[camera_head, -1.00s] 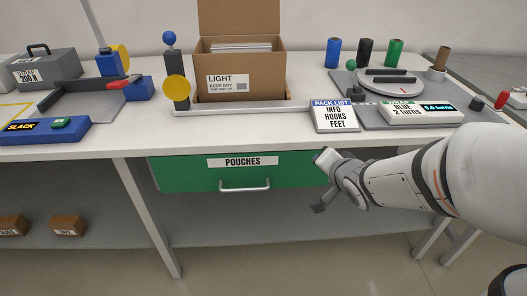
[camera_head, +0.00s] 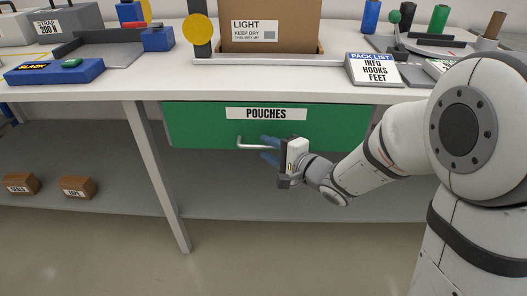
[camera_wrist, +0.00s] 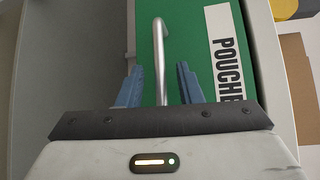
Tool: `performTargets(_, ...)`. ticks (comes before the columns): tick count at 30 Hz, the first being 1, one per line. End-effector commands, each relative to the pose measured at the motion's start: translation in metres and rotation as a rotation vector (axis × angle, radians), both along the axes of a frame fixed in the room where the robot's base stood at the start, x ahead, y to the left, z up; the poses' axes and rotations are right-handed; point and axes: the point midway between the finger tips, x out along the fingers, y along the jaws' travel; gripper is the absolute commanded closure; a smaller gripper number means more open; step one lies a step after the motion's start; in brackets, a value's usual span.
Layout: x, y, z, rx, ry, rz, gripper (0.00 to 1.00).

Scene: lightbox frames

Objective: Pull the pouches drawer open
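The green pouches drawer (camera_head: 200,125) sits under the tabletop, its front in line with the table edge. A white label reading POUCHES (camera_head: 266,114) is on it, and part of the label shows in the wrist view (camera_wrist: 224,50). The metal bar handle (camera_head: 252,146) is below the label; its right part is hidden by my gripper. My gripper (camera_head: 268,147) is at the right part of the handle. In the wrist view, its blue fingers (camera_wrist: 159,84) are apart, one on each side of the handle bar (camera_wrist: 158,60), with gaps visible on both sides.
The white table (camera_head: 110,90) carries a cardboard box (camera_head: 290,25), a pack list sign (camera_head: 375,70) and a blue SLACK unit (camera_head: 55,70). A table leg (camera_head: 160,180) stands left of the drawer. Brown blocks (camera_head: 77,187) lie on the lower shelf. The floor in front is clear.

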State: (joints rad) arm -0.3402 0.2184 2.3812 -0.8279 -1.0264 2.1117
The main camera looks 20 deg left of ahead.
Motion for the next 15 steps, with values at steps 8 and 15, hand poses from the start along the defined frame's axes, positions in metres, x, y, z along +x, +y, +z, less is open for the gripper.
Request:
performTargets(8, 0.01, 0.017, -0.003, -0.001, -0.002, -0.001, 0.68)
performTargets(15, 0.01, 0.017, -0.003, -0.001, -0.001, 0.0, 0.7)
